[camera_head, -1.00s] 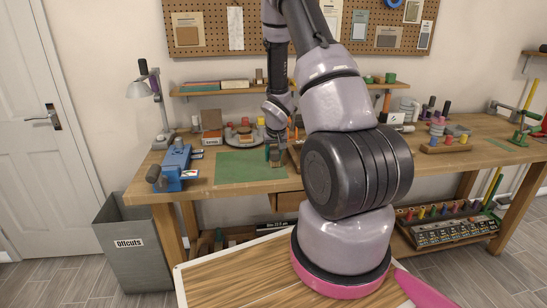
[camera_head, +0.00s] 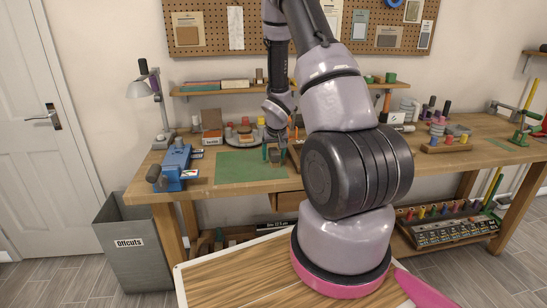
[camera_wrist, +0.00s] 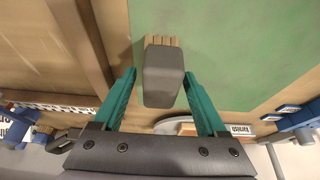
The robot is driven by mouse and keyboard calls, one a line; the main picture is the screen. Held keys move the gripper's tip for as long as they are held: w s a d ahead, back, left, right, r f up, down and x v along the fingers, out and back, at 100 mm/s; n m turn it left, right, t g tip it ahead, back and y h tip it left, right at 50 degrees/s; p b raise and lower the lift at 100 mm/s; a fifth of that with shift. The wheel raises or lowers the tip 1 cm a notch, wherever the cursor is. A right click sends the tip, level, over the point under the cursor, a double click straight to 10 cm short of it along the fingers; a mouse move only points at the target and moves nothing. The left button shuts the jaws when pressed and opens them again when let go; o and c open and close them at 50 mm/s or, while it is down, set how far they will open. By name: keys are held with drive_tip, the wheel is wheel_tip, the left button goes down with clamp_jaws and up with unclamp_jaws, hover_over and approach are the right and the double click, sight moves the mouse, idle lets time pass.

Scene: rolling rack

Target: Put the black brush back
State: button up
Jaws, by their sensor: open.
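The black brush (camera_wrist: 163,78) shows in the wrist view as a dark block with tan bristles at its far end. It lies between the two teal fingers of my gripper (camera_wrist: 160,74), with a visible gap on each side. My gripper is open around it and does not appear to pinch it. In the head view my gripper (camera_head: 274,156) is low over the bench at the right edge of the green mat (camera_head: 237,167). The brush is small and hard to make out there.
The wooden bench (camera_head: 230,186) holds a blue vise (camera_head: 178,163) at left and a round tray (camera_head: 240,138) of small items behind the mat. A lamp (camera_head: 150,95) stands at back left. A shelf (camera_head: 225,91) runs above. The mat's left part is clear.

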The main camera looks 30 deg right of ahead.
drive_tip(key=s+a+r+t, duration=0.15)
drive_tip(key=s+r, duration=0.25)
drive_tip(key=r, duration=0.7)
drive_tip(key=s+a+r+g, duration=0.15)
drive_tip(key=s+r, duration=0.25)
drive_tip(key=r, duration=0.7)
drive_tip(key=s+a+r+t+y, duration=0.1)
drive_tip(key=s+a+r, duration=0.5)
drive_tip(key=s+r, duration=0.2)
drive_tip(key=s+a+r+t+y, duration=0.1)
drive_tip(key=s+a+r, duration=0.5)
drive_tip(key=s, duration=0.6)
wheel_tip(320, 180, up, 2)
drive_tip(key=shift+a+r+m+t+y, duration=0.15)
drive_tip(key=shift+a+m+t+y, duration=0.25)
drive_tip(key=shift+y, duration=0.3)
